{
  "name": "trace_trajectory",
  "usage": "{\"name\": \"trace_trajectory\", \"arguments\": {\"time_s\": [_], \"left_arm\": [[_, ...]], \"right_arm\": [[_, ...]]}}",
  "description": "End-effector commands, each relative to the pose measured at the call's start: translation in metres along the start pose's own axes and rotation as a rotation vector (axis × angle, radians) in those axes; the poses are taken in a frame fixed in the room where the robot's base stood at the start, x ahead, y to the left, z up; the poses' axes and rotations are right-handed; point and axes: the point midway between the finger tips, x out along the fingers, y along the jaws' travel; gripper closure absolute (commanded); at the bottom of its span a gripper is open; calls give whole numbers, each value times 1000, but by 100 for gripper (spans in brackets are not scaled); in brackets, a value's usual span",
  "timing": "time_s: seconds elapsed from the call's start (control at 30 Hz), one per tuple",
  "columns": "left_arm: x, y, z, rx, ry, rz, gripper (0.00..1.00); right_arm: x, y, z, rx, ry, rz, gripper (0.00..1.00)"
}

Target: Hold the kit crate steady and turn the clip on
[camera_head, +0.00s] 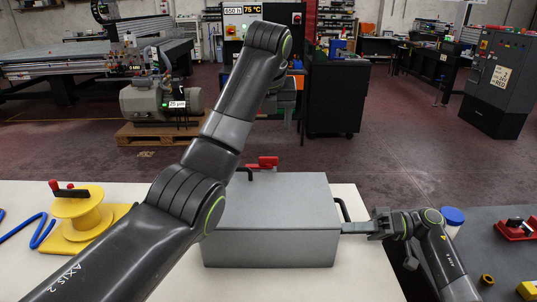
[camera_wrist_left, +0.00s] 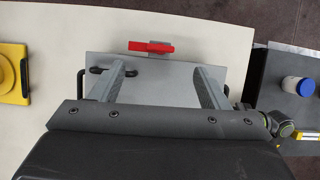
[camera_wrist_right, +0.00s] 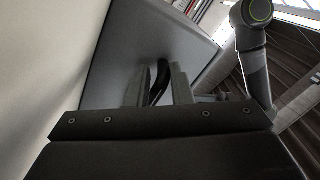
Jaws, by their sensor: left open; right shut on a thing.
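The kit crate (camera_head: 275,215) is a closed grey box on the white table, with a black handle (camera_head: 342,208) on its right side. A red clip (camera_head: 262,162) lies at the crate's far edge; it also shows in the left wrist view (camera_wrist_left: 150,47). I cannot tell if it is fastened to the crate. My right gripper (camera_head: 352,227) is shut on that handle; the right wrist view shows the handle (camera_wrist_right: 158,82) between its fingers. My left gripper (camera_wrist_left: 158,75) is open and empty above the crate's top, pointing toward the clip. My left arm hides part of the crate.
A yellow spool (camera_head: 82,218) on a yellow base stands left of the crate, beside a blue hose (camera_head: 38,232). A dark surface at right holds a blue-lidded jar (camera_head: 453,217) and a red fixture (camera_head: 514,228). The white table in front of the spool is clear.

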Motion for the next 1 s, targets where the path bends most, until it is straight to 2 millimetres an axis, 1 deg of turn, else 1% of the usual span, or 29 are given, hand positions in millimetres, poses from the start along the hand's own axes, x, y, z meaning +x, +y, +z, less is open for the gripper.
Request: {"name": "trace_trajectory", "arguments": {"time_s": [0.13, 0.23, 0.37, 0.6, 0.7, 0.83, 1.0], "left_arm": [[4, -2, -8, 34, 42, -7, 31], [15, -2, -10, 37, 47, -7, 31], [39, -2, -11, 35, 47, -6, 31], [87, -2, -12, 33, 45, -5, 31], [101, -2, -13, 33, 44, -4, 31], [114, -2, -13, 33, 42, -5, 31], [120, -2, -13, 33, 41, -6, 31]], "right_arm": [[0, 0, 0, -4, 0, 2, 100], [0, 0, 0, -4, 0, 1, 100], [0, 0, 0, -4, 0, 1, 100], [0, 0, 0, -4, 0, 1, 100], [0, 0, 0, -4, 0, 2, 100], [0, 0, 0, -4, 0, 2, 100], [0, 0, 0, -4, 0, 2, 100]]}}
